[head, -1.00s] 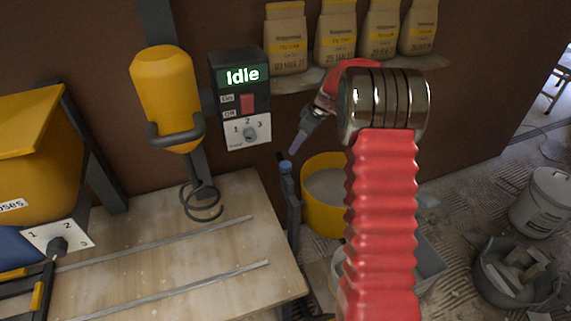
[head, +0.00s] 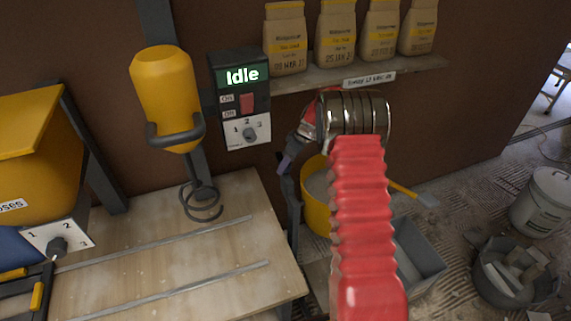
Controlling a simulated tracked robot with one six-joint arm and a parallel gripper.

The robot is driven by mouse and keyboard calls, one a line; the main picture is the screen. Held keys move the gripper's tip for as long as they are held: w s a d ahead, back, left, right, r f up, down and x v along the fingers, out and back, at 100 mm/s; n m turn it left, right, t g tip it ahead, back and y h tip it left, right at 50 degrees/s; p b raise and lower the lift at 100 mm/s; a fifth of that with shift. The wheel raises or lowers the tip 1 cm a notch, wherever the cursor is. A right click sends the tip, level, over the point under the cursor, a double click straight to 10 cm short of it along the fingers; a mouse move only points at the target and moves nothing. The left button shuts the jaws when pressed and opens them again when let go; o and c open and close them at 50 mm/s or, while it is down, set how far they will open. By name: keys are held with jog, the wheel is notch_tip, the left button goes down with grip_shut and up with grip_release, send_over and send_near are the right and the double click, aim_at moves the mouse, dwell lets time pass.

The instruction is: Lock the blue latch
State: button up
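The latch's dark upright lever (head: 292,200) stands at the right edge of the wooden bench. Its blue top is hidden behind my gripper in the head view. My gripper (head: 285,164), with a pale purple tip, points down and to the left, right at the lever's upper end. I cannot tell whether it touches the latch or whether its fingers are open or shut. My red ribbed arm partly covers the area to the right of the lever.
The wooden bench (head: 150,248) is mostly bare, with two metal rails. A yellow mixer (head: 165,90) and an "Idle" control box (head: 240,100) are behind it. A yellow bucket (head: 316,215) and grey tub (head: 425,255) stand right of the bench. Bags line a shelf (head: 410,68).

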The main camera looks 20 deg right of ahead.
jog(key=shift+w+a+f, duration=0.1)
jog(key=shift+f, duration=0.3)
jog(key=shift+c, duration=0.2)
